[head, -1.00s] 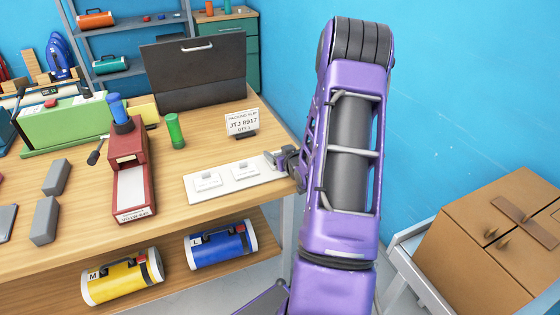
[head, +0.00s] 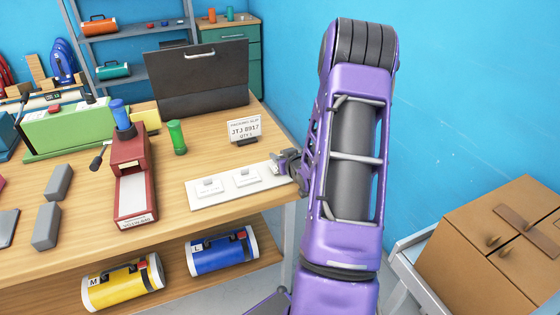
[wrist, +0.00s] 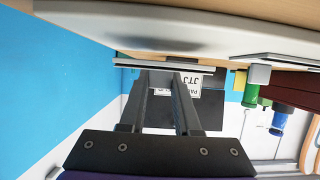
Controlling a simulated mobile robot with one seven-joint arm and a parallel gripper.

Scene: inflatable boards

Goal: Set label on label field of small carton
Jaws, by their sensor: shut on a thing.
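My gripper (head: 287,160) is at the right end of a white board (head: 205,201) on the wooden table. It also shows in the wrist view (wrist: 168,76), with its fingers closed at a thin flat piece, seen edge-on, that looks like a label (wrist: 128,62). The label's face is hidden. Two other labels, each with a grey tab, lie on the board: a left label (head: 208,188) and a middle label (head: 246,178). Brown cartons (head: 470,255) stand on a pale cart at the right. I cannot tell which is the small carton, and no label field is visible.
A packing slip sign (head: 244,129) reading JTJ 8917 stands behind the board. A red device (head: 130,160), a green cylinder (head: 177,137) and a black case (head: 200,80) are on the table. Floor separates table and cart (head: 408,262).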

